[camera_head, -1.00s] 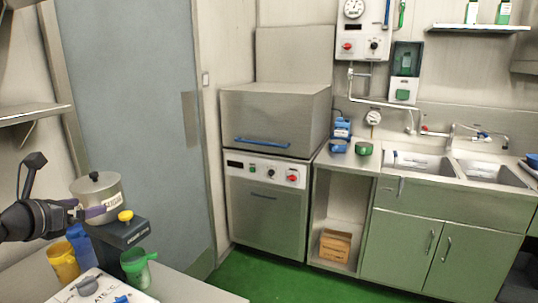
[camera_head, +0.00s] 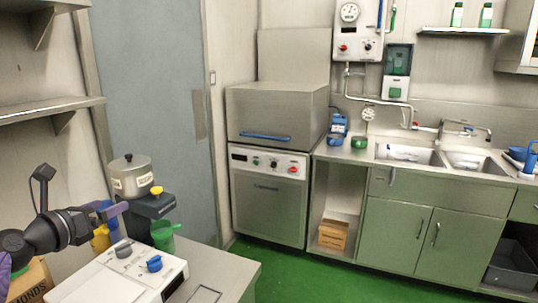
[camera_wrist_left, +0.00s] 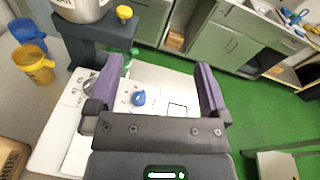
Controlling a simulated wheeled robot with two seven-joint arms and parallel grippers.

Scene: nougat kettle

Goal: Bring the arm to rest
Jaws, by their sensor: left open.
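My left gripper (camera_head: 112,212) comes in from the left in the head view. Its purple fingers stand apart, with nothing between them in the left wrist view (camera_wrist_left: 155,88). The lidded metal pot (camera_head: 130,180) sits on a dark stand (camera_head: 152,206) with a yellow knob (camera_head: 156,190). The gripper is in front of the pot and apart from it. In the left wrist view, the pot (camera_wrist_left: 82,8) is cut off at the top edge, beyond the fingers.
A white panel with blue (camera_head: 154,263) and grey (camera_head: 123,249) knobs lies on the table. Yellow (camera_wrist_left: 34,66) and blue (camera_wrist_left: 27,34) jugs and a green cup (camera_head: 163,235) stand near the stand. A box (camera_head: 32,280) is at the lower left. Green floor (camera_head: 330,280) lies beyond.

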